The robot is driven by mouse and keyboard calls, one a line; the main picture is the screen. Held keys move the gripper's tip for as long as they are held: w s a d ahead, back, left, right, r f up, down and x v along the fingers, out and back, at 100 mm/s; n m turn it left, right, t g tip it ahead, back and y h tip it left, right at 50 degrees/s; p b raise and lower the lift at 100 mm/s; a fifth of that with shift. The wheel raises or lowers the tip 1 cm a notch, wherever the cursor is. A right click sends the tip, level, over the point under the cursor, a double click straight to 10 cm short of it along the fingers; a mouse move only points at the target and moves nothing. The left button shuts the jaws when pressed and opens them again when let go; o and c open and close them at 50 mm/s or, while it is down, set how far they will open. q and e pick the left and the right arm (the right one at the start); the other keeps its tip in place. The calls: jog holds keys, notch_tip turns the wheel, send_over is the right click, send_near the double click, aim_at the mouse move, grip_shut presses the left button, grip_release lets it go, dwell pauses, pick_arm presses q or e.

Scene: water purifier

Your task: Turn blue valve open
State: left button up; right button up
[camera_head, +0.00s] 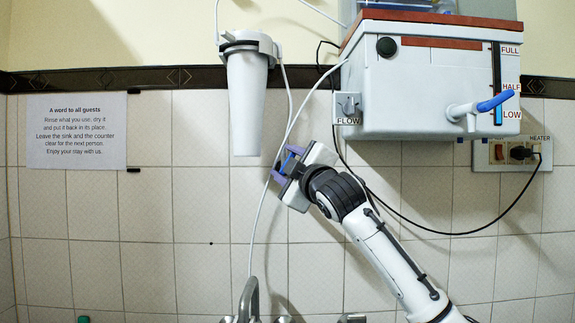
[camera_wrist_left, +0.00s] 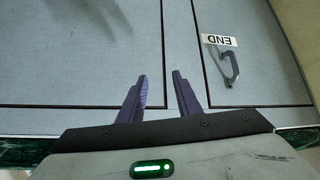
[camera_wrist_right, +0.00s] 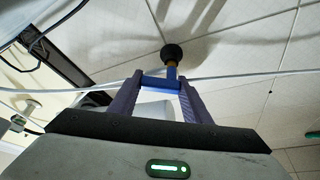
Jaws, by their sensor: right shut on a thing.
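The blue valve (camera_head: 291,159) is at the wall in the middle of the head view, largely covered by my right gripper (camera_head: 284,166). In the right wrist view, the valve's blue handle (camera_wrist_right: 160,83) lies crosswise between the fingers of my right gripper (camera_wrist_right: 161,86), which is shut on it. Behind the handle, a brass-coloured stem leads to a round black base (camera_wrist_right: 172,53) against the tiles. My left gripper (camera_wrist_left: 160,82) is open and empty in the left wrist view, facing grey cabinet doors; the head view does not show it.
A white filter canister (camera_head: 247,100) hangs left of my right gripper. A white tank (camera_head: 425,90) with a blue-levered tap (camera_head: 494,102) and a FLOW knob (camera_head: 348,105) is to the right. Thin tubing (camera_head: 262,205) runs close by the gripper. A faucet (camera_head: 249,295) stands below.

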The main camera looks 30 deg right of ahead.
jog(key=n, duration=0.2)
jog(key=n+g, duration=0.1)
jog(key=n, duration=0.1)
jog(key=n+g+y, duration=0.1)
jog(key=n, duration=0.1)
jog(key=shift+w+a+f, duration=0.1)
jog(key=shift+w+a, duration=0.1)
jog(key=shift+a, duration=0.1)
jog(key=shift+n, duration=0.3)
jog(key=o, duration=1)
jog(key=shift+o, duration=0.2)
jog(key=s+b, duration=0.3)
jog(key=s, duration=0.7)
jog(key=shift+s+a, duration=0.2)
jog(key=shift+a, duration=0.15)
